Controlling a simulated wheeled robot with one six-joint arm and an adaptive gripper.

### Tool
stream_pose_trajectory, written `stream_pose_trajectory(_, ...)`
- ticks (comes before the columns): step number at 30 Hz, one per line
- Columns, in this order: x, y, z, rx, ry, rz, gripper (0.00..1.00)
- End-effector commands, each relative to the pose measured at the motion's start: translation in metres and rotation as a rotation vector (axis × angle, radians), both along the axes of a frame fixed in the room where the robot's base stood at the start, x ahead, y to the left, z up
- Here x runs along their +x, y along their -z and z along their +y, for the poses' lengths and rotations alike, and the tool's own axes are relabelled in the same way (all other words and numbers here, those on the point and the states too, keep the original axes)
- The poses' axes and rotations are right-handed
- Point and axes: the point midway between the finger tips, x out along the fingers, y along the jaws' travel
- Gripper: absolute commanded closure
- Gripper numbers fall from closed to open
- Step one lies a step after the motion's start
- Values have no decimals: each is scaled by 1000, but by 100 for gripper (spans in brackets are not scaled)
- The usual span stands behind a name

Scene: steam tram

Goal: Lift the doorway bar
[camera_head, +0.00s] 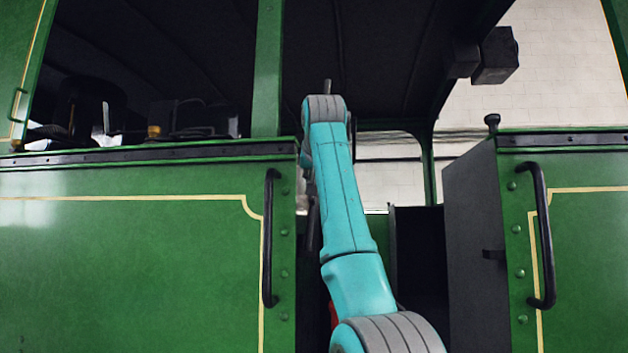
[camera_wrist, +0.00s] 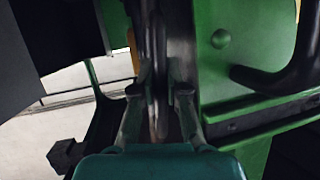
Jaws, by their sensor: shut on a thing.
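In the wrist view my gripper (camera_wrist: 159,92) has its two fingers on either side of a narrow dark grey bar, which I take to be the doorway bar (camera_wrist: 154,45). It is shut on this bar, beside the green doorpost (camera_wrist: 222,40). The bar runs up and down that picture between the fingers; its ends cannot be made out. In the head view my arm reaches into the doorway, and the gripper is mostly hidden behind it. A dark upright piece (camera_head: 313,228) shows beside the left doorpost; I cannot tell whether it is the same bar.
Black handrails stand on the green panels left (camera_head: 270,238) and right (camera_head: 543,235) of the doorway. A dark grey door panel (camera_head: 472,240) stands at the doorway's right side. A dark box (camera_head: 495,56) hangs at the upper right. The doorway's right part looks open.

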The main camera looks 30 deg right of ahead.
Motion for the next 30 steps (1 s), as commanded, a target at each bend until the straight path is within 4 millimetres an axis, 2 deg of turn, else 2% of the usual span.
stream_pose_trajectory(1,0,0,0,0,0,-1,82)
stream_pose_trajectory(3,0,0,0,0,0,-1,65)
stream_pose_trajectory(4,0,0,0,1,0,0,61)
stream_pose_trajectory(13,-1,0,0,1,0,0,61)
stream_pose_trajectory(17,-8,-4,3,1,0,-1,61)
stream_pose_trajectory(30,-78,-32,30,2,-1,-3,61)
